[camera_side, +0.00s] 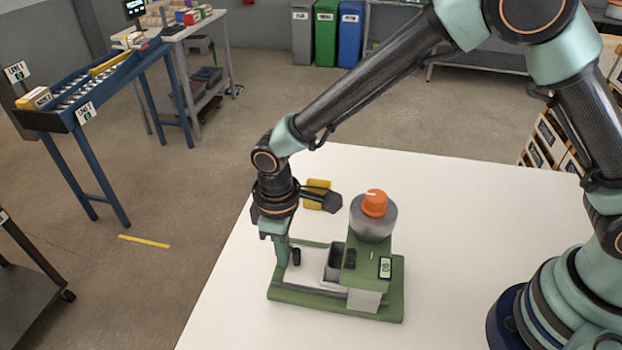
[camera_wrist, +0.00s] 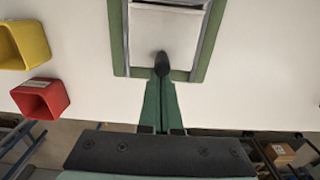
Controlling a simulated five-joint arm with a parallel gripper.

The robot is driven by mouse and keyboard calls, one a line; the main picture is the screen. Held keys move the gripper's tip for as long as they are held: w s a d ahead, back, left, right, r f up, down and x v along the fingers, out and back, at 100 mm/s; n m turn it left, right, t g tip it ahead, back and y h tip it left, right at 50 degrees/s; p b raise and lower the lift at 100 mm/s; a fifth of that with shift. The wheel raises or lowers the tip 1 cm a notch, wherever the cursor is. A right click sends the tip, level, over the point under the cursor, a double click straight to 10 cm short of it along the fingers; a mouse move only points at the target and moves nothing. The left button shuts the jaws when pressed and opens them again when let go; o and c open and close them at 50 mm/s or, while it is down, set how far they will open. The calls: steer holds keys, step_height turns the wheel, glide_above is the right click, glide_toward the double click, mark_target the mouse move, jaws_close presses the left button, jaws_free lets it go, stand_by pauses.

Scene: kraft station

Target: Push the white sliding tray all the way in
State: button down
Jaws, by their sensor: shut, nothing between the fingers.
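The white sliding tray (camera_side: 308,272) lies on the green base of a machine (camera_side: 368,265) and extends out to the left of its upright housing. A black knob (camera_side: 296,257) stands at the tray's outer end. In the wrist view the white tray (camera_wrist: 165,32) runs between green rails, with the black knob (camera_wrist: 161,63) at its near edge. My gripper (camera_side: 282,263) points down just left of the knob, at the tray's outer end. In the wrist view my gripper (camera_wrist: 162,80) has its fingers together, right by the knob; whether they touch it I cannot tell.
An orange knob (camera_side: 375,203) tops the machine's grey cylinder. A yellow bin (camera_side: 318,192) stands behind my wrist; a red bin (camera_wrist: 41,99) shows in the wrist view. The white table (camera_side: 455,210) is clear to the right, and its left edge is close to the machine.

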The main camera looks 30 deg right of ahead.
steer(key=shift+s+d, duration=0.5)
steer(key=shift+d, duration=0.1)
stand_by(0.3)
steer(key=shift+s+d, duration=0.25)
steer(key=shift+s, duration=0.1)
steer(key=shift+w+a, duration=0.35)
stand_by(0.5)
steer(key=shift+r, duration=3.5)
